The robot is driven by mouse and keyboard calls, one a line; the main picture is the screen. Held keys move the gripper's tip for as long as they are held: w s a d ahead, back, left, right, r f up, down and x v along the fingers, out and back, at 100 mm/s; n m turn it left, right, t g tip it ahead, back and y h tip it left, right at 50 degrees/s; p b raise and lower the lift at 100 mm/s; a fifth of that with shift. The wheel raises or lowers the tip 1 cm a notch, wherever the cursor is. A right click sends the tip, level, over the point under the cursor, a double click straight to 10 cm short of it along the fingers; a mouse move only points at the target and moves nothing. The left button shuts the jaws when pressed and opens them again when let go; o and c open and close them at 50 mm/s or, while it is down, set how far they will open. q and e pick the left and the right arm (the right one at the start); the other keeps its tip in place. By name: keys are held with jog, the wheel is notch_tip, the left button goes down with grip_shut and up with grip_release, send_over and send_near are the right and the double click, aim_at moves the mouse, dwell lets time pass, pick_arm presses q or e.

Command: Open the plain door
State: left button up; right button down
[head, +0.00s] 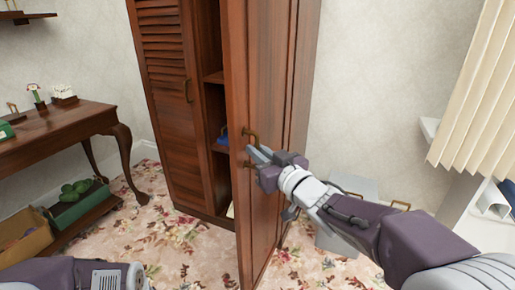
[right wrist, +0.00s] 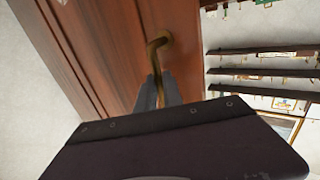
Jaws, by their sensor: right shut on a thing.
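The plain door (head: 264,95) of the dark wooden wardrobe stands partly open, swung out toward me, with shelves showing behind it. It also shows in the right wrist view (right wrist: 110,50). Its brass handle (head: 252,138) is between the fingertips of my right gripper (head: 254,153). In the right wrist view the fingers of the right gripper (right wrist: 157,92) are closed on the lower part of the handle (right wrist: 158,45). My left arm shows only in part at the bottom left of the head view, and its gripper is out of sight.
The louvred door (head: 165,75) is on the wardrobe's left side. A wooden side table (head: 75,118) stands at the left, with boxes (head: 25,242) below it. A grey cabinet (head: 350,188) stands behind my right arm. Patterned carpet (head: 190,255) lies clear in front.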

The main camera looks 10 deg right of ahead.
jog(key=shift+r, duration=0.2)
jog(key=c, duration=1.8)
grip_release()
jog(key=shift+c, duration=0.2)
jog(key=shift+o, duration=0.4)
jog(key=shift+d, duration=0.1)
jog(key=shift+f, duration=0.1)
jog(key=p+v, duration=0.2)
jog(key=v, duration=0.5)
jog(key=shift+s, duration=0.1)
